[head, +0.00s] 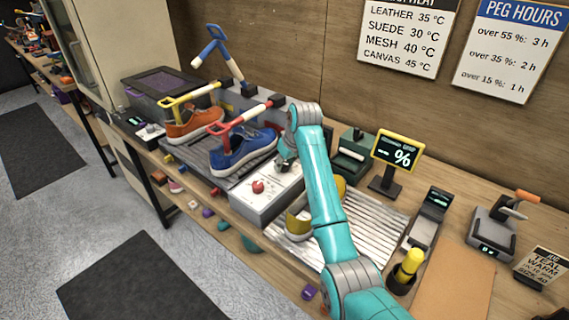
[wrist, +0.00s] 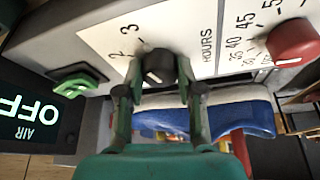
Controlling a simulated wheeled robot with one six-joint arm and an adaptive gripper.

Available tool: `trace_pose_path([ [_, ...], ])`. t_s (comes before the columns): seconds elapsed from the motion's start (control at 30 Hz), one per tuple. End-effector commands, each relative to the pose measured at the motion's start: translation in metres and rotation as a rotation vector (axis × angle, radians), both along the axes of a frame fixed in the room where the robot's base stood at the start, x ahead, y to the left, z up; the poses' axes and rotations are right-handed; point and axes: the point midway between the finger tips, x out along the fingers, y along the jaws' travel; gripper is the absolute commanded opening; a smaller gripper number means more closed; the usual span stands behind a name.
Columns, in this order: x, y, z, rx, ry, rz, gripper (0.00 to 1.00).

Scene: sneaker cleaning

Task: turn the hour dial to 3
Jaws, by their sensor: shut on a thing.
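The hour dial (wrist: 158,66) is a small black knob with a white mark, on the white panel of the control box (head: 258,207). In the wrist view my gripper (wrist: 160,82) has one finger on each side of the dial and is shut on it. The white mark shows on the near side of the knob. The printed 2 and 3 lie to the left of the knob, with HOURS to its right. Which number the mark points to is unclear. In the head view my gripper (head: 287,160) is at the box's back right, and the dial is hidden.
A red temperature dial (wrist: 292,42) sits on the same panel; it also shows in the head view (head: 258,186). A green switch (wrist: 77,86) and an AIR OFF display (wrist: 28,112) are nearby. A blue sneaker (head: 243,152) stands left of the arm. A percent display (head: 397,151) stands right.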

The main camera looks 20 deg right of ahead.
Motion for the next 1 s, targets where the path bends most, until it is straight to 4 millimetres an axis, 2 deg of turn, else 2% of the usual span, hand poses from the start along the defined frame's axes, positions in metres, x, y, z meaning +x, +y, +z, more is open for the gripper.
trace_pose_path([
  [0.23,0.000,-0.001,0.000,0.000,0.000,-0.003,0.02],
  [0.27,0.000,-0.001,0.000,0.000,0.000,-0.003,0.39],
  [0.33,0.000,-0.001,0.000,0.000,0.000,-0.003,0.56],
  [0.37,0.000,0.000,0.000,0.000,0.000,-0.003,0.61],
  [0.77,-0.001,-0.001,0.006,0.000,-0.002,-0.001,0.61],
  [0.87,-0.005,-0.003,0.017,0.000,-0.003,-0.002,0.61],
  [1.0,-0.015,-0.006,0.041,0.000,-0.004,-0.002,0.61],
])
